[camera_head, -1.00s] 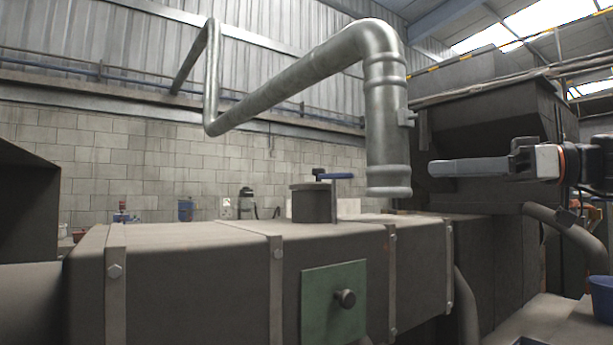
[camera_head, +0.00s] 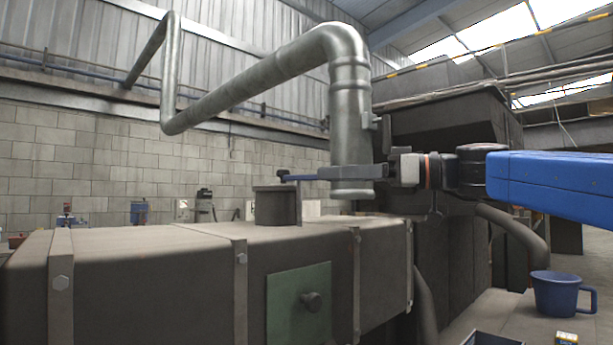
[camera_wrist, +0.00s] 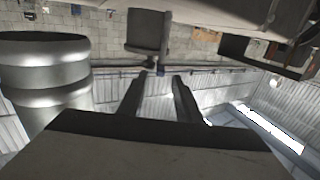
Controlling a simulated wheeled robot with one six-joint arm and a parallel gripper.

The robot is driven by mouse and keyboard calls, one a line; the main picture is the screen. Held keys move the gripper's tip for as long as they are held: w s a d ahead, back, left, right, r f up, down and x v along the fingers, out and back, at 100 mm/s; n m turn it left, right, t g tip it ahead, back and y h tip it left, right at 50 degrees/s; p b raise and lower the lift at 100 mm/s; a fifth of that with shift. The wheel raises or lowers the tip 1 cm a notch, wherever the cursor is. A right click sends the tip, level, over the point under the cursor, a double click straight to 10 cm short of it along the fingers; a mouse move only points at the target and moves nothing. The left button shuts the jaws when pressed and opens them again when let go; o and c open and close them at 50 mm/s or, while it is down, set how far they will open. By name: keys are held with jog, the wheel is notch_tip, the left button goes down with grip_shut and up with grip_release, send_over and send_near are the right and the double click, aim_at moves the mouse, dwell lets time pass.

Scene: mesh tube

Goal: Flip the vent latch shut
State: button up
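The vent is a dark upright stub (camera_head: 275,206) on top of the brown duct in the head view, with a blue latch handle (camera_head: 300,178) at its top pointing right. The stub (camera_wrist: 148,32) and the blue handle end (camera_wrist: 160,70) also show in the wrist view, which looks upside down. My gripper (camera_head: 320,172) reaches in from the right at the handle's height. In the wrist view its two fingers (camera_wrist: 160,77) are apart and hold nothing, with the handle end seen between the tips. I cannot tell whether they touch it.
A large silver pipe (camera_head: 350,120) hangs close by my gripper; its open end (camera_wrist: 45,75) is at left in the wrist view. The brown duct (camera_head: 140,262) has a green panel (camera_head: 285,300) with a knob. A blue mug (camera_head: 558,292) stands at lower right.

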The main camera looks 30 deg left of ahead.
send_over(301, 201)
jog(key=shift+w+d, duration=0.3)
jog(key=shift+d, duration=0.15)
jog(key=shift+c, duration=0.3)
grip_shut()
